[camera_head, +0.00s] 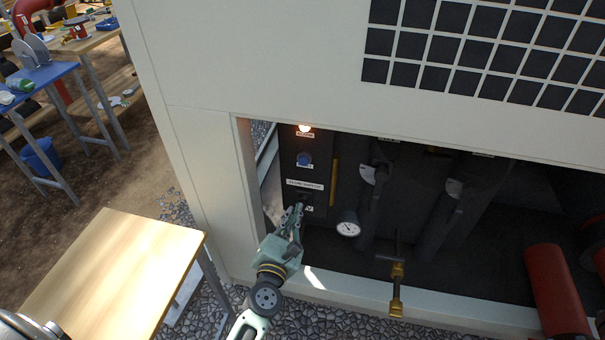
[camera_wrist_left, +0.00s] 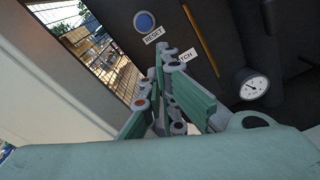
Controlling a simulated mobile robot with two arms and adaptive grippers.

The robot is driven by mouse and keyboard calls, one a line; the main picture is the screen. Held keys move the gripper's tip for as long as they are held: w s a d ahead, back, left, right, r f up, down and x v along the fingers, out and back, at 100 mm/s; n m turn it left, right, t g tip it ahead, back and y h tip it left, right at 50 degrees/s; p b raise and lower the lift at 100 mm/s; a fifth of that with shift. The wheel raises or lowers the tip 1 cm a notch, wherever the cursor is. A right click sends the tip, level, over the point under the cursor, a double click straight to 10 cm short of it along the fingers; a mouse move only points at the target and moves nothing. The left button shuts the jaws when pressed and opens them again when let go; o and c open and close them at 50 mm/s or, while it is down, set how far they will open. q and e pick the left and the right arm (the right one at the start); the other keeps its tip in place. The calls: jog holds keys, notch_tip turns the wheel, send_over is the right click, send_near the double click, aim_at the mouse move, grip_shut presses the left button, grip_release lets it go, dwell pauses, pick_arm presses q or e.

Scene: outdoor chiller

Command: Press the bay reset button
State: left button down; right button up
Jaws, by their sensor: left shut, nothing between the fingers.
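The bay reset button is a round blue button (camera_head: 304,159) on a dark control panel (camera_head: 291,174) inside the open bay. In the left wrist view the blue button (camera_wrist_left: 144,21) sits above a white label reading RESET. My left gripper (camera_head: 298,208) is shut and empty, its fingertips in front of the lower part of the panel, below the button. In the left wrist view its fingertips (camera_wrist_left: 163,48) lie beside a second, partly covered label, apart from the button in the picture. My right gripper is not seen.
A lit lamp (camera_head: 304,128) tops the panel. A pressure gauge (camera_head: 347,227), dark pipes, a brass valve (camera_head: 397,290) and a red cylinder (camera_head: 556,291) stand to the right. The cabinet's pale frame (camera_head: 243,180) edges the opening. A wooden table (camera_head: 118,265) stands at the left.

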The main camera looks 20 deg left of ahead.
pick_arm(q)
jog(key=r+n, duration=0.2)
jog(key=n, duration=0.1)
jog(key=r+n, duration=0.2)
jog(key=shift+s+t+b, duration=0.25)
jog(key=shift+t+b, duration=0.05)
jog(key=shift+t, duration=0.1)
jog(key=shift+w, duration=0.1)
send_near(305, 163)
jog(key=w, duration=0.7)
jog(key=shift+a, duration=0.3)
jog(key=shift+w+b, duration=0.15)
jog(key=shift+b, duration=0.15)
